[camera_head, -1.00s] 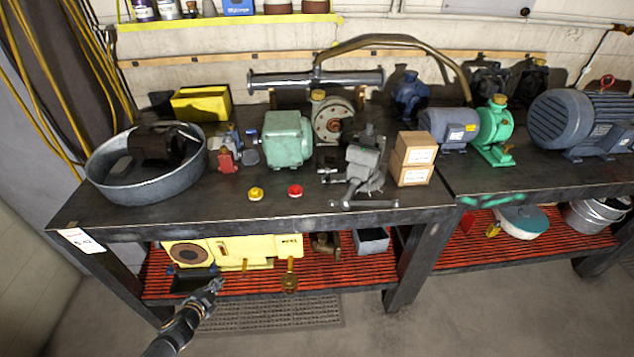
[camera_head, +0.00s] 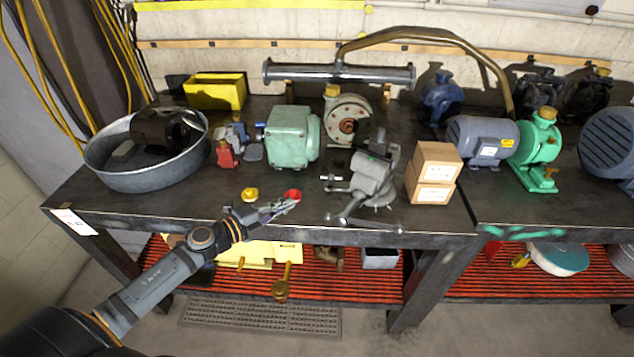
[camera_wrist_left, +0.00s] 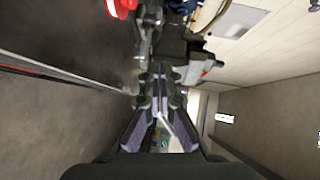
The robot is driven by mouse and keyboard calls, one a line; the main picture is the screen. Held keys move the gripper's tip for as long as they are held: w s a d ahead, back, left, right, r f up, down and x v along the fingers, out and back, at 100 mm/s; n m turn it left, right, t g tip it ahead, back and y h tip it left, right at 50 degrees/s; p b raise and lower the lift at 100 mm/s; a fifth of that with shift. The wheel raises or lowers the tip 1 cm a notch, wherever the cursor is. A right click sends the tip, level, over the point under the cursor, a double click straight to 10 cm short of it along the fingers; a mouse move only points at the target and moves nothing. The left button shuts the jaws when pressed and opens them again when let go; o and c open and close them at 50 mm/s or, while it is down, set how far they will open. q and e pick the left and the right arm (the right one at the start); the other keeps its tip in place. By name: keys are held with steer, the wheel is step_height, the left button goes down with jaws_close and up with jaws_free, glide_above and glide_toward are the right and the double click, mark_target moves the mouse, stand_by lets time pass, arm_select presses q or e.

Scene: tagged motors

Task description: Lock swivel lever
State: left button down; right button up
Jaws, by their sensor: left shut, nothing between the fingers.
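A grey bench vise (camera_head: 372,178) stands near the front edge of the workbench, with a long bar handle (camera_head: 365,224) across its front and a small lever (camera_head: 333,178) sticking out to the left. I cannot tell for certain which part is the swivel lever. My left gripper (camera_head: 284,204) is shut and empty, over the bench's front edge to the left of the vise and apart from it. It overlaps the red cap in the picture. In the left wrist view its fingers (camera_wrist_left: 160,88) point toward blurred grey metal parts (camera_wrist_left: 148,28). My right gripper is out of view.
The workbench (camera_head: 140,212) also carries a red cap (camera_head: 292,194), a yellow cap (camera_head: 250,194), a green gearbox (camera_head: 291,137) and a round metal pan (camera_head: 150,181). Two stacked cardboard boxes (camera_head: 434,172) stand right of the vise. The front strip is mostly clear.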

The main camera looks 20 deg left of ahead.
mark_target(328, 178)
arm_select(q)
steer(key=shift+p+x, duration=0.3)
steer(key=shift+x, duration=0.75)
steer(key=x, duration=0.4)
steer(key=shift+w+d, duration=0.1)
steer(key=shift+w, duration=0.2)
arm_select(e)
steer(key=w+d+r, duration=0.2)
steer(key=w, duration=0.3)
arm_select(q)
steer(key=x, duration=0.3)
steer(key=shift+w+d+f+b, duration=0.2)
steer(key=shift+w+f+b, duration=0.1)
steer(key=shift+w, duration=0.05)
steer(key=w+b, duration=0.1)
steer(key=w+f+b, duration=0.1)
steer(key=w+b, duration=0.1)
steer(key=shift+w+a, duration=0.2)
steer(key=shift+a, duration=0.05)
steer(key=shift+w+a+b, duration=0.2)
steer(key=shift+w+b, duration=0.1)
steer(key=shift+w, duration=0.1)
steer(key=shift+r, duration=0.15)
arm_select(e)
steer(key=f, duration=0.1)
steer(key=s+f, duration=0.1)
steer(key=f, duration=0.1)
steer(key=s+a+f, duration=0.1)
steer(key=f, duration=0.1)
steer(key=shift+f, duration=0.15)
